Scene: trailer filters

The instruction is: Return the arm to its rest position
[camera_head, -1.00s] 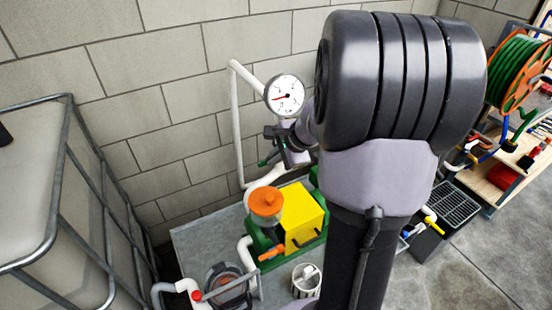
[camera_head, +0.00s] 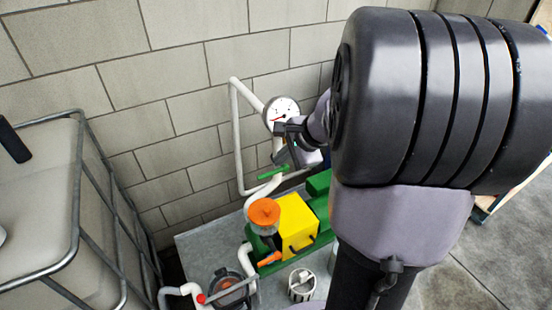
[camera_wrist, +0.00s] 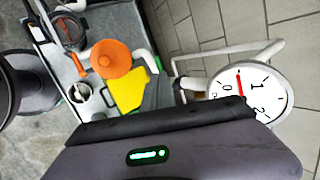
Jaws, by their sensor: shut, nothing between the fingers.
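My gripper (camera_head: 281,130) is at the end of my arm, just below the pressure gauge in the head view. It is shut and holds nothing. The arm's large dark joint fills the right of the head view and hides much of what lies behind. In the wrist view, my gripper's grey body with a green light fills the bottom. The white round gauge (camera_head: 282,113) also shows in the wrist view (camera_wrist: 251,92), close to the gripper's right side. I cannot tell the exact gap.
A white pipe (camera_head: 235,140) runs along the block wall. Below are a green valve handle (camera_head: 273,173), a yellow box (camera_head: 297,226) and an orange-lidded filter (camera_head: 264,213) on a grey tray (camera_head: 205,252). A caged white tank (camera_head: 50,160) stands left.

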